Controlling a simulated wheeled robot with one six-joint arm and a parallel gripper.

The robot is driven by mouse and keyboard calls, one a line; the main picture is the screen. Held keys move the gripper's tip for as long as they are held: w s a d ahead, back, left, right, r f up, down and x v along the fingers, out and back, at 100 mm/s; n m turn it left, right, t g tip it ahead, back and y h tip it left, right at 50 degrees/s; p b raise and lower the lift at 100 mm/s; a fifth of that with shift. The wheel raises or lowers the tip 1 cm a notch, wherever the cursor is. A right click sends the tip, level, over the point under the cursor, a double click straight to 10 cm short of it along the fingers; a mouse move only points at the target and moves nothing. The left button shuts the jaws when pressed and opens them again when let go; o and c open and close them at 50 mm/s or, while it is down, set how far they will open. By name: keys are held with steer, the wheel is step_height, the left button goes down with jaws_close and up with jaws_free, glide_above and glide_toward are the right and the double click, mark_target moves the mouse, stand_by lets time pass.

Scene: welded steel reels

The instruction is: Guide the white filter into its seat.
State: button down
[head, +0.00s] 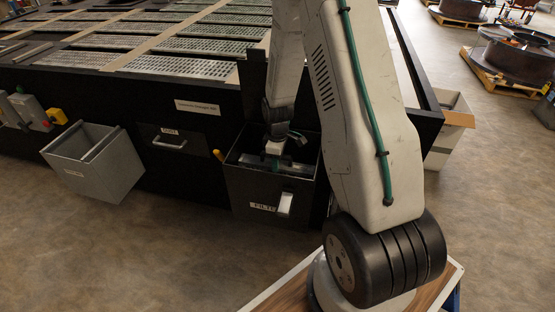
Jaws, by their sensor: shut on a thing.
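My gripper (277,157) reaches down into an open black box (248,190) on the front of the long black machine. The box's front label, partly covered, begins with "FILTE". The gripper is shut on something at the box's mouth. A pale block (274,147) shows at my gripper and looks like the white filter, but it is small and dark around. The box's wall and shadow hide the lower fingers and the seat. I cannot tell whether the filter touches the seat. A small white piece (286,204) shows against the box's front, over the label's end.
A grey open bin (97,165) and a black drawer (180,150) with a handle are left of the box. Slatted metal panels (190,45) top the machine. A cardboard-coloured box (450,128) stands at right. Floor in front is clear.

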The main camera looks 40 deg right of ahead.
steer(key=c, duration=1)
jaws_free()
steer(key=shift+r, duration=0.75)
steer(key=shift+r, duration=0.35)
steer(key=shift+r, duration=0.35)
steer(key=shift+r, duration=0.3)
steer(key=o, duration=0.6)
steer(key=shift+c, duration=0.2)
